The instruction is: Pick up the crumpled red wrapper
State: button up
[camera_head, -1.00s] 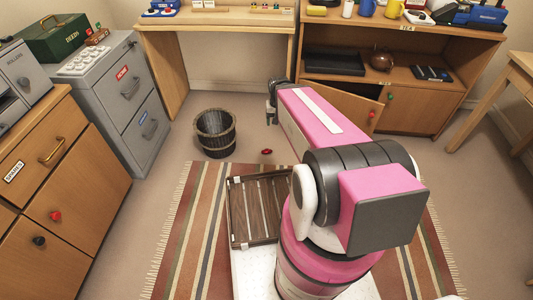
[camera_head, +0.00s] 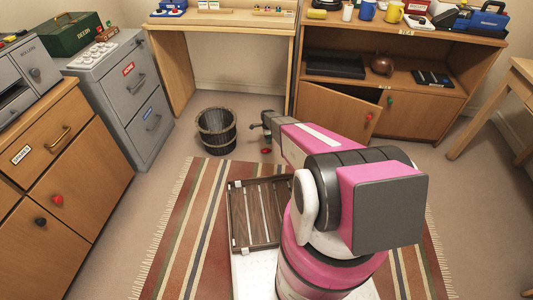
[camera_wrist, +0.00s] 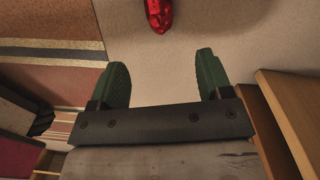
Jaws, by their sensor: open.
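The crumpled red wrapper (camera_head: 266,151) lies on the beige floor just beyond the rug, to the right of the waste bin. In the wrist view the wrapper (camera_wrist: 158,14) is shiny red at the top edge, partly cut off by the frame. My gripper (camera_wrist: 163,75) is open, with two green fingers apart and nothing between them. The wrapper lies beyond the fingertips, roughly in line with the gap. In the head view my gripper (camera_head: 267,124) is small and dark, above and near the wrapper.
A dark slatted waste bin (camera_head: 217,131) stands left of the wrapper. A striped rug (camera_head: 195,200) lies in front. A cabinet (camera_head: 425,100) has its left door (camera_head: 335,118) ajar, to the right of my gripper. A wooden desk (camera_head: 222,20) stands behind, with open floor beneath.

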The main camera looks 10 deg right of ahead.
aim_at(267, 149)
notch_tip(267, 149, down, 11)
jog(key=shift+s+a+f, duration=0.15)
jog(key=c, duration=1.1)
jog(key=shift+o, duration=0.2)
